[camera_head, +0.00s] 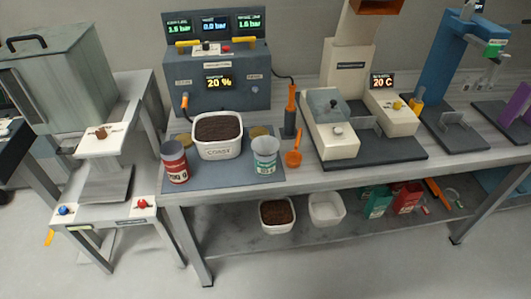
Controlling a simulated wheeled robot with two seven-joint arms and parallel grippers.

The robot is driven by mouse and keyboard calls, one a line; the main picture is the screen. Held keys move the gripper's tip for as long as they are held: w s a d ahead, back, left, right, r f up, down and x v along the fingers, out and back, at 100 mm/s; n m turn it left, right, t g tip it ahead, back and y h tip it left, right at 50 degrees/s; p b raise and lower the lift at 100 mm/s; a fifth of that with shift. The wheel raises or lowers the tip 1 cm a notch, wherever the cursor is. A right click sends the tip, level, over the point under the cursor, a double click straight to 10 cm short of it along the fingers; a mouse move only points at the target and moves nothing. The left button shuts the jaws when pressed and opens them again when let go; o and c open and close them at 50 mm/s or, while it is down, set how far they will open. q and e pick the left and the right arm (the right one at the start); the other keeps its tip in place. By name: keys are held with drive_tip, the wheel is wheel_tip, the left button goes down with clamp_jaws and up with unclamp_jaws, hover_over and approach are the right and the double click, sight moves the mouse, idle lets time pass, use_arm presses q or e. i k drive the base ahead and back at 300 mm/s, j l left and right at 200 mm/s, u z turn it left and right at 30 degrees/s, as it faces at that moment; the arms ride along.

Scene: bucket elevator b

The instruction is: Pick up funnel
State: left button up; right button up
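I cannot clearly make out a separate funnel. An orange scoop-like piece (293,158) with a short upright handle lies on the bench, right of the grey-white can (265,157). An orange-brown open hopper (376,6) tops the beige machine (350,60) and is cut off by the upper picture edge. A white tub of dark granules (218,151) stands on the blue-grey mat (225,178), with a red can (174,165) to its left. Neither of my grippers is in view.
A control box with displays (225,95) stands behind the tub. The lower shelf (355,228) holds a tub of granules (277,226), an empty white tub (325,220) and small boxes. A grey side stand (105,185) is at left. The front floor is clear.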

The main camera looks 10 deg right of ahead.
sight(264, 145)
drive_tip(key=i+j+z, duration=0.2)
drive_tip(key=j, duration=0.45)
drive_tip(key=i+j+z, duration=0.1)
drive_tip(key=j+z, duration=0.15)
drive_tip(key=j, duration=0.45)
drive_tip(key=j+z, duration=0.2)
drive_tip(key=j, duration=0.45)
drive_tip(key=i, duration=0.05)
